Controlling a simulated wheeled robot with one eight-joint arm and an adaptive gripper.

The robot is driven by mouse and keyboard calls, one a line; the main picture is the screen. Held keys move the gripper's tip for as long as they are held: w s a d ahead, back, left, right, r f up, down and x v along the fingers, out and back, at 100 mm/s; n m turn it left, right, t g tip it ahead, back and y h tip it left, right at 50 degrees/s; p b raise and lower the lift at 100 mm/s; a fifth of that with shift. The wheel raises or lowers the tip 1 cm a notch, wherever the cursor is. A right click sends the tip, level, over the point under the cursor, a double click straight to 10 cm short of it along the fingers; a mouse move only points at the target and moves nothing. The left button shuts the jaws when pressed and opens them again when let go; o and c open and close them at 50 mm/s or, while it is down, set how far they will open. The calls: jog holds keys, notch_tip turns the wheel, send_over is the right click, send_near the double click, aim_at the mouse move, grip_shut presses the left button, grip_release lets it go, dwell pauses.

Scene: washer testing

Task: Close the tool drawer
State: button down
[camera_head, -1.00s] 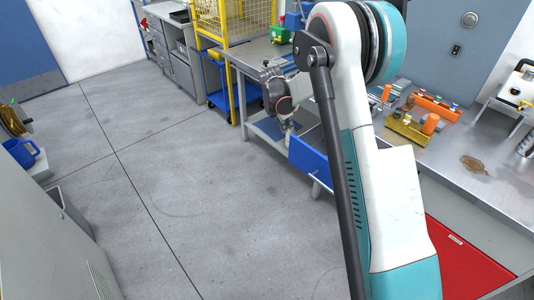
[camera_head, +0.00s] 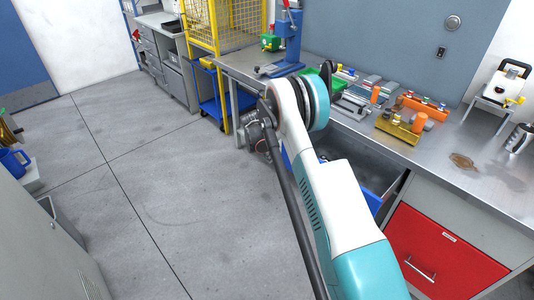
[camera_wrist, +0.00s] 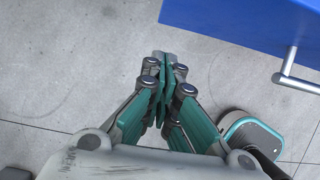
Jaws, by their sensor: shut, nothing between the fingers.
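The tool drawer has a blue front and sticks out open from under the workbench. In the head view its blue front (camera_head: 373,202) is mostly hidden behind my arm, and its dark interior shows beside it. In the wrist view the blue front (camera_wrist: 245,18) fills the top right, with a metal handle (camera_wrist: 292,72) below it. My gripper (camera_wrist: 168,62) is shut and empty, over the floor to the left of the handle and apart from the drawer front in the picture. In the head view my arm hides the fingertips.
A closed red drawer (camera_head: 440,250) with a metal handle is to the right. The metal workbench (camera_head: 470,190) carries an orange rack (camera_head: 425,107), a yellow holder (camera_head: 398,128) and a blue press (camera_head: 287,45). A blue cart (camera_head: 212,100) stands behind.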

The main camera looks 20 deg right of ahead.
jog(key=d, duration=0.1)
jog(key=w+d, duration=0.1)
jog(key=d+f+b, duration=0.1)
jog(key=d, duration=0.1)
jog(key=shift+w+d, duration=0.1)
jog(key=shift+w, duration=0.15)
